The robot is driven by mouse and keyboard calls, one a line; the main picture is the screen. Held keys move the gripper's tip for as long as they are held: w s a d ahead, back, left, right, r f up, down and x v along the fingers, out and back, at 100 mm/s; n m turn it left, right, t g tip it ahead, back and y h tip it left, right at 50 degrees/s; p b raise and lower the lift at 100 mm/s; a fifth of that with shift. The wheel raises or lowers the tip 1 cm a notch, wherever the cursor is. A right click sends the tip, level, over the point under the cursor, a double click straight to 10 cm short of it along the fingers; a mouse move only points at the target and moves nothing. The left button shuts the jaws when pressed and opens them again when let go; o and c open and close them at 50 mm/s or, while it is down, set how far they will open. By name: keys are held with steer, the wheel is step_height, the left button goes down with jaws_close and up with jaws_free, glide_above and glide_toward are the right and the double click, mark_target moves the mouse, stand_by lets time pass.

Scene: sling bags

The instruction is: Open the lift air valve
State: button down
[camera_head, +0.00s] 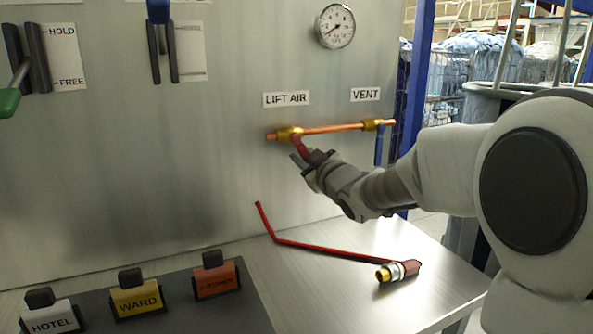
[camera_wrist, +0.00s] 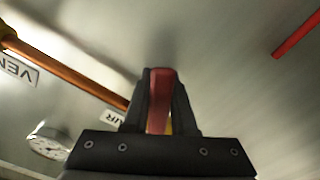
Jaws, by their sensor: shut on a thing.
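The lift air valve (camera_head: 289,132) is a brass body on a copper pipe, under the LIFT AIR label (camera_head: 286,99) on the grey panel. Its red handle (camera_head: 300,146) points downward and slightly right from the body. My gripper (camera_head: 303,158) is at the lower part of this handle. In the wrist view the red handle (camera_wrist: 159,95) stands between the two dark fingers of my gripper (camera_wrist: 160,85), which are shut on it. The fingers hide part of the handle, and a bit of yellow brass shows behind it.
The vent valve (camera_head: 371,125) with a blue handle (camera_head: 379,150) sits on the same pipe at the right, near my arm. A gauge (camera_head: 335,26) is above. A long red bent wand (camera_head: 330,249) lies on the table below. Tagged blocks stand at the lower left.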

mark_target(307, 127)
steer(key=n+b, duration=0.1)
steer(key=n, duration=0.1)
steer(key=d+r+n+b, duration=0.1)
steer(key=n, duration=0.1)
steer(key=d+r+n, duration=0.1)
steer(key=n, duration=0.1)
steer(key=shift+w+d+r+n+b, duration=0.1)
steer(key=shift+w+r+n+b, duration=0.1)
steer(key=shift+w+n+b, duration=0.15)
steer(key=shift+w+d+r+n+b, duration=0.1)
steer(key=shift+r+n+b, duration=0.1)
steer(key=shift+r+n, duration=0.3)
steer(key=shift+w+d+r+n+b, duration=0.1)
steer(key=shift+r+n+b, duration=0.05)
steer(key=shift+n, duration=0.5)
steer(key=shift+d+r+n+b, duration=0.15)
steer(key=shift+r+n, duration=0.25)
steer(key=shift+n, duration=0.3)
steer(key=shift+a+r+n+b, duration=0.15)
steer(key=shift+r+n, duration=0.2)
steer(key=shift+n, duration=0.35)
steer(key=shift+d+r, duration=0.1)
steer(key=c, duration=0.7)
jaws_free()
